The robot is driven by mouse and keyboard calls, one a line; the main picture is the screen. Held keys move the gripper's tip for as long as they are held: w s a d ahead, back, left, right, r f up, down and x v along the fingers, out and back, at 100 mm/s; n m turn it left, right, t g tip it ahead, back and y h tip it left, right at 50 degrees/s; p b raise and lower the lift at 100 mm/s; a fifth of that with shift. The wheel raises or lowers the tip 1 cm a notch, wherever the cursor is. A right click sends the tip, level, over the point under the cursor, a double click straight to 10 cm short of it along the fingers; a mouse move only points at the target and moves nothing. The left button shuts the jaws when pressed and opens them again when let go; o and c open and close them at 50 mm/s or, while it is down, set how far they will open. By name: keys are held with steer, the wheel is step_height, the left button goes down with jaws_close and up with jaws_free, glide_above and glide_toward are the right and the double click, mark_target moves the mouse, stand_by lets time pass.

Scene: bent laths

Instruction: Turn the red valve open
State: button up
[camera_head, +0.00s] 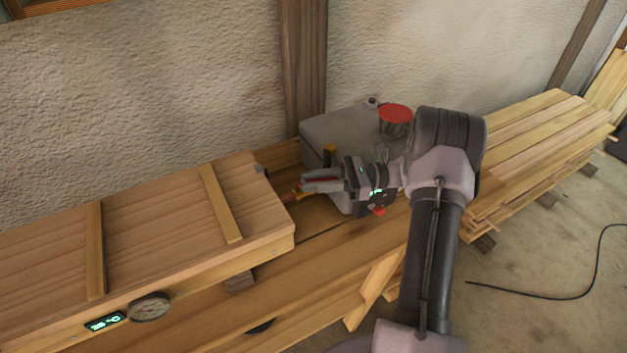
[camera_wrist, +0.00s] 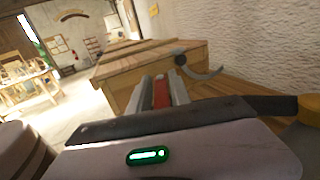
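The red valve handle (camera_wrist: 161,93) is a narrow red bar lying lengthwise between my two fingers in the wrist view. In the head view only a thin strip of red shows between them. My gripper (camera_head: 308,181) points left, just right of the wooden box's end. Its grey fingers (camera_wrist: 161,88) lie close along both sides of the bar and look shut on it. A small brass-coloured part (camera_head: 295,194) shows by the fingertips. The handle's mount is mostly hidden by the gripper.
The long wooden box (camera_head: 150,225) lies left, with a dial (camera_head: 149,307) and a green display (camera_head: 105,322) on its front. A grey tank (camera_head: 340,130) with a red cap (camera_head: 395,114) stands behind my arm. A curved grey hook (camera_wrist: 206,72) projects from the box end. Planks (camera_head: 535,135) are stacked right.

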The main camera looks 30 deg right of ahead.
steer(key=shift+o, duration=0.9)
steer(key=p+v, duration=0.3)
steer(key=v, duration=1.4)
steer(key=shift+d, duration=0.2)
